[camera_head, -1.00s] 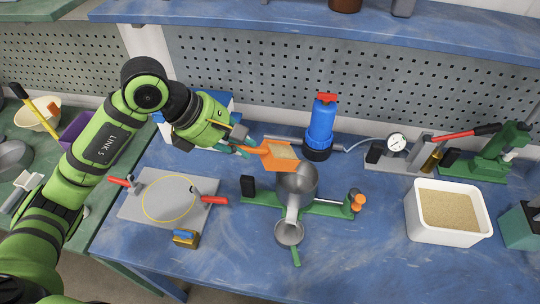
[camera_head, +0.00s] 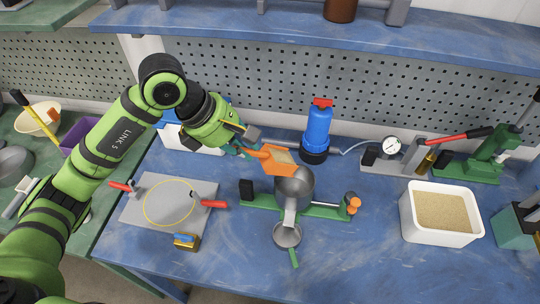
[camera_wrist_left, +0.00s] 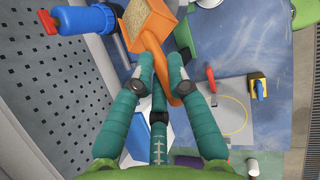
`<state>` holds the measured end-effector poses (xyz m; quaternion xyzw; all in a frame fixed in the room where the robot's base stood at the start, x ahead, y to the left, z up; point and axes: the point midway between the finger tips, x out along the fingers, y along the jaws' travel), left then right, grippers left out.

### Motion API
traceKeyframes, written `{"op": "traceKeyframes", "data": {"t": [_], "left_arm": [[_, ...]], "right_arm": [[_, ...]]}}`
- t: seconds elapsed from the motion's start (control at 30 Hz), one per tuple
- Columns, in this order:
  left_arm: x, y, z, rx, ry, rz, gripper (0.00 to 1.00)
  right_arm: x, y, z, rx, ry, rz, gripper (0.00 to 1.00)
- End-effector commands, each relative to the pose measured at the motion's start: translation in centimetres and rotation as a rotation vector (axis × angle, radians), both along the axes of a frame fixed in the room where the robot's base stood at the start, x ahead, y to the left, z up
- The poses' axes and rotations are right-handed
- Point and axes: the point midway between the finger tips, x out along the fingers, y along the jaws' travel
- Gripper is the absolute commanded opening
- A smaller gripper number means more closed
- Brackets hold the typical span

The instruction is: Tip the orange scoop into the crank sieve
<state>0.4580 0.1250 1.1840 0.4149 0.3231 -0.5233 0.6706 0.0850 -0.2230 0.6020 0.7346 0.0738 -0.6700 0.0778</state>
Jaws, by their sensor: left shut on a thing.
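The orange scoop (camera_head: 280,168) holds pale sand-like material. It is raised just behind and left of the crank sieve's grey metal bowl (camera_head: 296,187), partly covering the bowl's back rim in the head view. My left gripper (camera_head: 244,150) is shut on the scoop's handle. In the left wrist view the scoop (camera_wrist_left: 158,22) lies beyond the fingertips, with its handle between my left gripper's fingers (camera_wrist_left: 161,72) and material inside. The crank sieve has a green base, a spout and an orange knob. The bowl's inside is only partly visible. My right gripper is not in view.
A blue cylinder (camera_head: 319,130) with a red top stands behind the sieve. A white tub (camera_head: 439,238) of sand stands at right. A grey plate (camera_head: 150,212) with a yellow ring lies at left. A small pan (camera_head: 287,236) sits below the spout. The front right table is clear.

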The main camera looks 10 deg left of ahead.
Motion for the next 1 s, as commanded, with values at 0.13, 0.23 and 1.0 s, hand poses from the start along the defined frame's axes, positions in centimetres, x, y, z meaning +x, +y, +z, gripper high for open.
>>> {"op": "traceKeyframes", "data": {"t": [0.13, 0.23, 1.0], "left_arm": [[0.31, -0.5, 0.87, 0.037, 0.02, 0.0, 0.0], [0.36, -0.61, 0.8, 0.049, 0.027, 0.0, 0.0], [0.36, -0.6, 0.68, 0.051, 0.028, 0.0, 0.0]], "right_arm": [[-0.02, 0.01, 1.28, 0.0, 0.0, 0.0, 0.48], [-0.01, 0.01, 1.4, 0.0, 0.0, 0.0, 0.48], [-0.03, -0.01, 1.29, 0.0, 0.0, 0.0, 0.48]]}}
